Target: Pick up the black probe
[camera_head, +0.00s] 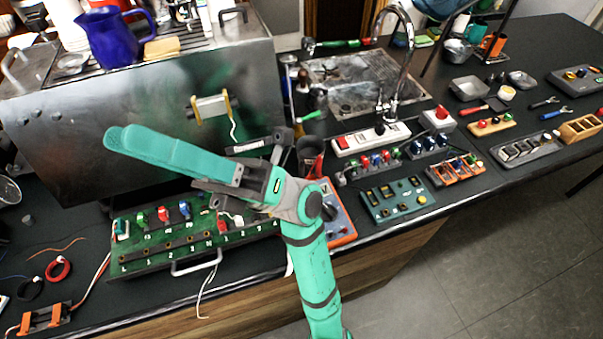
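My gripper (118,138) is in the middle left of the head view, above the bench and in front of the steel brewer. Its long teal fingers point left and overlap in this view, so any gap between them is hidden. I see nothing held in it. I cannot make out the black probe with certainty. An orange-edged meter (341,222) lies just right of my wrist, partly hidden by the arm. A black coil (30,288) and a red coil (58,268) lie at the lower left of the bench.
A green terminal board (150,262) with a handle lies below my gripper. The steel brewer (90,130) stands behind it, with a blue pitcher (118,35) on top. A teal panel (397,200) and several component trays lie to the right, near a sink (350,80).

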